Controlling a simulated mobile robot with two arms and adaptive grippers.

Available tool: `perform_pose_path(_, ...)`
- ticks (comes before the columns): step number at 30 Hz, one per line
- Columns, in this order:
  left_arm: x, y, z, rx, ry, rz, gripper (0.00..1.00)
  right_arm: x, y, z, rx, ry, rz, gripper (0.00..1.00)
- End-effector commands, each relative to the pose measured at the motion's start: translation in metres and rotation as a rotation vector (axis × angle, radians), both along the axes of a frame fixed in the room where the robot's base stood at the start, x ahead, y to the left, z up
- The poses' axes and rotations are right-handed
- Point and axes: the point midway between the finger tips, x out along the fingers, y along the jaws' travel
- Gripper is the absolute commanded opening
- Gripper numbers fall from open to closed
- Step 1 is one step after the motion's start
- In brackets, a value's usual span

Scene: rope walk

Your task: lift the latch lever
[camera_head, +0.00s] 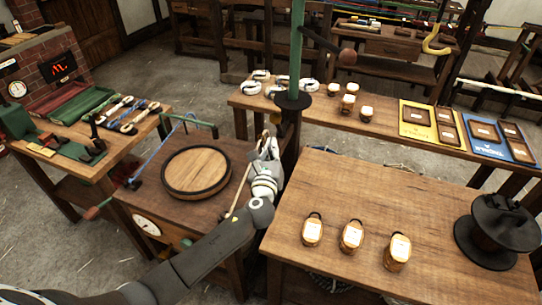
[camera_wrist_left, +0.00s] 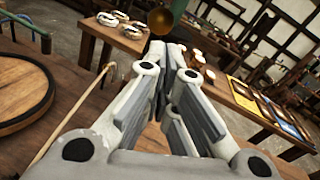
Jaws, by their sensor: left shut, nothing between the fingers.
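A dark lever (camera_head: 318,38) with a brown ball knob (camera_head: 347,57) sticks out from a green upright post (camera_head: 297,45); it may be the latch lever, but I cannot be sure. In the left wrist view a brown ball (camera_wrist_left: 161,20) shows beyond my fingertips, apart from them. My left gripper (camera_head: 267,137) is below and left of that lever, close beside the foot of the post. Its fingers also show in the left wrist view (camera_wrist_left: 168,68), shut with nothing held. My right gripper is not in view.
A thin pale rod (camera_head: 241,190) stands close beside my left gripper, next to a round wooden lid (camera_head: 196,171). The front right table (camera_head: 335,195) bears several tagged weights and a black spool (camera_head: 497,228). The back bench (camera_head: 385,128) carries pale coils, small jars and trays.

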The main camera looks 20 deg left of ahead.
Motion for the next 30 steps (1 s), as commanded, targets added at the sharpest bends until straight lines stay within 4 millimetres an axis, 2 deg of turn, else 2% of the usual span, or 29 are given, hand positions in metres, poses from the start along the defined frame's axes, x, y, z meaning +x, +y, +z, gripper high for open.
perform_pose_path(3, -0.017, -0.005, 0.005, -0.001, 0.000, -0.003, 0.00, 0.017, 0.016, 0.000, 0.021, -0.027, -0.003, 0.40)
perform_pose_path(5, -0.023, -0.006, 0.008, -0.002, 0.000, -0.003, 0.00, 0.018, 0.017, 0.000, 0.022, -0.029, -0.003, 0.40)
perform_pose_path(12, -0.040, -0.009, 0.014, -0.001, 0.001, -0.001, 0.00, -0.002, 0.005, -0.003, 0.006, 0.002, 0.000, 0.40)
perform_pose_path(17, -0.042, -0.009, 0.015, 0.000, 0.001, -0.001, 0.00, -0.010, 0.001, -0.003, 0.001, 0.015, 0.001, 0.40)
perform_pose_path(30, -0.043, -0.009, 0.014, -0.013, 0.003, 0.001, 0.00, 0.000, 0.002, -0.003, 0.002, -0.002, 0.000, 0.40)
